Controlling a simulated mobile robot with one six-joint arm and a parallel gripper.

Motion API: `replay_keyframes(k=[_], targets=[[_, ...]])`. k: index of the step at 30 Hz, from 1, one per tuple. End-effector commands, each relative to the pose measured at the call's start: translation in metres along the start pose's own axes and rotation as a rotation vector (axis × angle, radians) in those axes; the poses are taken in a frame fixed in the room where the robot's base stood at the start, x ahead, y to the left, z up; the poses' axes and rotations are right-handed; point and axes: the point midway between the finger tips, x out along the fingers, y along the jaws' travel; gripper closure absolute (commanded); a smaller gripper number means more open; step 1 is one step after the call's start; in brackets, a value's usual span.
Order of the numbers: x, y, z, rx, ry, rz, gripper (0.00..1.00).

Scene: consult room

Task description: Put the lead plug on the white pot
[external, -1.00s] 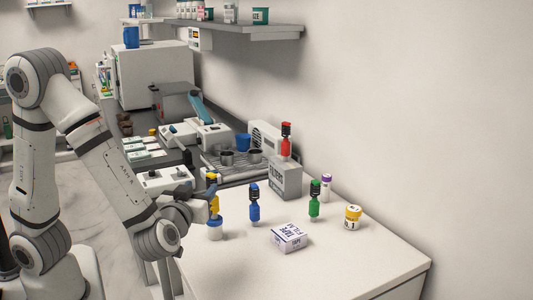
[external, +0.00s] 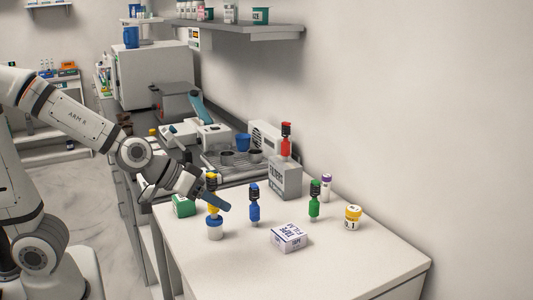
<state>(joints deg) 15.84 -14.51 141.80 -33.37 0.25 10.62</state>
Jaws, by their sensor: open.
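A white pot with a blue upper band (external: 215,231) stands near the left edge of the white table. A yellow plug (external: 213,210) with a dark top is directly above it and looks to rest upright on it, though the exact contact is hard to see. My gripper (external: 217,198) is open at the yellow plug, and a blue-grey finger crosses in front of it, hiding its middle. Similar plugs stand apart: a blue one (external: 254,208) and a green one (external: 314,205) on the table, and a red one (external: 286,143) on a grey box (external: 285,180). Which one is lead cannot be told.
A white tape box (external: 289,238) lies in front of the blue and green plugs. A yellow-and-white jar (external: 352,217) and a purple-capped vial (external: 326,186) stand to the right. A green box (external: 183,206) sits left of the pot. The table's front right is clear.

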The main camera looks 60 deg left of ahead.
Motion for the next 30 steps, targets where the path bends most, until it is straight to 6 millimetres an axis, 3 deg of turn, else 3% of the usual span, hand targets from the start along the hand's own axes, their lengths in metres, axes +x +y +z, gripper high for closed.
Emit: replay_keyframes(k=[9, 15, 30], targets=[[-0.086, -0.078, 0.073, 0.126, -0.463, -0.158, 0.51], [-0.123, -0.109, 0.096, 0.138, -0.611, -0.270, 0.51], [-0.127, -0.113, 0.099, 0.140, -0.633, -0.285, 0.51]])
